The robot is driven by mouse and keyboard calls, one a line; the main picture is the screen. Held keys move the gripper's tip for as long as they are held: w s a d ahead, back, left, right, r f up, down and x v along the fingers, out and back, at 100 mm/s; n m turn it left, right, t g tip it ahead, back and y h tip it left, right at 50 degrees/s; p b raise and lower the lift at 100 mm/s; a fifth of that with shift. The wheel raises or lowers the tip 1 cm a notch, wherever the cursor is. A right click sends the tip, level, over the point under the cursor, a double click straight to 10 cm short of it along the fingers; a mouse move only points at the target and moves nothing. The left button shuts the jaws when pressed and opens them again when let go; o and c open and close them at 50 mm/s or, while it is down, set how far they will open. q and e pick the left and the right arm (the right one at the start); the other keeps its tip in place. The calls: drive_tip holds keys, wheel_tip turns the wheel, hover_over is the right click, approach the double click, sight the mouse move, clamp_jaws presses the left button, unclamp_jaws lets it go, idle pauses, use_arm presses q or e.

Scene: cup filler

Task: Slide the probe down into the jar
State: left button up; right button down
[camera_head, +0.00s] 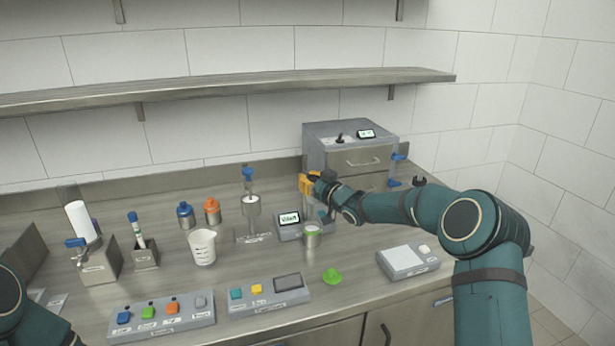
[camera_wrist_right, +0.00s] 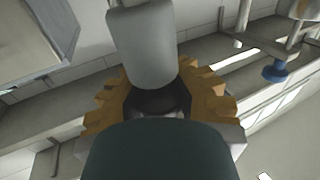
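The jar (camera_head: 312,239) is a small grey cup with a green band at its rim, standing upright on the counter beside a small display unit (camera_head: 289,226). My right gripper (camera_head: 309,183) has orange fingers and is above the jar, apart from it. In the right wrist view, its fingers (camera_wrist_right: 162,100) close around the end of a grey cylinder (camera_wrist_right: 143,45), which seems to be the probe. The exact contact is partly hidden by a dark part in front. The probe's lower end is not clear in the head view. My left gripper is out of view.
A grey cabinet (camera_head: 350,155) stands behind my right gripper. A dispenser stand (camera_head: 251,207) and a white beaker (camera_head: 202,247) are to the left. A shelf (camera_head: 230,88) spans the wall.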

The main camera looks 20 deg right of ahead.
wheel_tip(320, 180, down, 4)
drive_tip(key=shift+d+f+b, duration=0.1)
drive_tip(key=shift+b, duration=0.5)
drive_tip(key=c, duration=0.7)
unclamp_jaws()
drive_tip(key=shift+s+d+r, duration=0.1)
drive_tip(key=shift+s+r, duration=0.15)
drive_tip(key=shift+w, duration=0.1)
drive_tip(key=v, duration=1.2)
